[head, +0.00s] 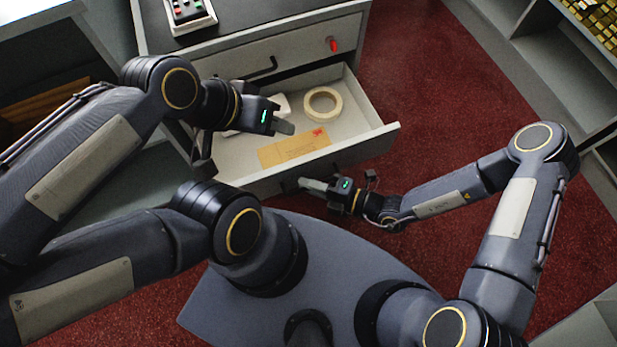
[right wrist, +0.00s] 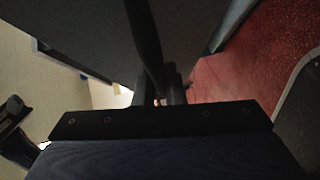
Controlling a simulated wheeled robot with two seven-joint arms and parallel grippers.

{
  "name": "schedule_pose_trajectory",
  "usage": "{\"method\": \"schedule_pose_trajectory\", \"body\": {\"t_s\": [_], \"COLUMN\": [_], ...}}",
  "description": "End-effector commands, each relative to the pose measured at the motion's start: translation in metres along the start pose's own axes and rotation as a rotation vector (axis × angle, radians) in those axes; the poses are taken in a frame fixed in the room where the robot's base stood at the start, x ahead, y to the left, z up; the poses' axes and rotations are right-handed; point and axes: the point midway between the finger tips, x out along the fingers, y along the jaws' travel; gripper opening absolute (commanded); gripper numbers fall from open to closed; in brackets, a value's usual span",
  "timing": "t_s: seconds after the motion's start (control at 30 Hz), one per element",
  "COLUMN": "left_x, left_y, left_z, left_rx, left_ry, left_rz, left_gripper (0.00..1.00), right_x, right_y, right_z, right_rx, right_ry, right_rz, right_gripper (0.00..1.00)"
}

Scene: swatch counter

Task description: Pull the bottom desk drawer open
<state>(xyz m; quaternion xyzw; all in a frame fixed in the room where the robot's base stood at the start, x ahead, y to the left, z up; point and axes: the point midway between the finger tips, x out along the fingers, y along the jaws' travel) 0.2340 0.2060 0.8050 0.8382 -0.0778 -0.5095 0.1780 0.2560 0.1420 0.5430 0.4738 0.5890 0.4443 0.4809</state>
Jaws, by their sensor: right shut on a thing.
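A grey drawer (head: 375,142) stands pulled out of the desk (head: 230,50), below a closed top drawer (head: 300,45). I cannot tell whether another drawer lies under it. My right gripper (head: 308,184) is at the open drawer's front, shut on its dark bar handle (right wrist: 147,45); the handle is mostly hidden in the head view. In the right wrist view the handle runs down between the jaws, beside the shaded drawer front (right wrist: 75,35). My left gripper (head: 284,127) hovers above the open drawer, apparently empty; its jaw opening is unclear.
The open drawer holds a tape roll (head: 322,102), a tan envelope (head: 294,147) and a white item (head: 283,105) partly hidden by my left gripper. A red key (head: 333,44) sticks out of the top drawer. Red carpet (head: 430,90) is clear to the right, up to grey shelves (head: 530,70).

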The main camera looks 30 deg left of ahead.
Motion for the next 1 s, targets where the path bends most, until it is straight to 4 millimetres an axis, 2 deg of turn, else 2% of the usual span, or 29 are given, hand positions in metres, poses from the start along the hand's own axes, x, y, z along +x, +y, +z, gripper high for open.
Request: {"method": "schedule_pose_trajectory", "body": {"t_s": [0.5,0.53,0.67,1.0], "left_x": [-0.0014,-0.0014,-0.0014,-0.0020], "left_y": [0.0006,0.0006,0.0006,0.0009], "left_z": [-0.0007,-0.0007,-0.0007,-0.0010], "left_rx": [0.000,0.000,0.000,0.000], "left_ry": [0.000,0.000,0.000,0.000], "left_rz": [0.000,0.000,0.000,0.000], "left_gripper": [0.36,0.36,0.36,0.36], "right_x": [-0.0019,-0.0019,-0.0019,-0.0063], "right_y": [-0.0005,-0.0005,-0.0005,-0.0002], "right_z": [-0.0022,-0.0022,-0.0022,-0.0016], "right_rx": [0.000,0.000,0.000,0.000], "right_ry": [0.001,0.001,0.001,-0.001], "right_rz": [0.000,0.000,0.000,0.000], "right_gripper": [0.00,0.14,0.31,0.32]}}
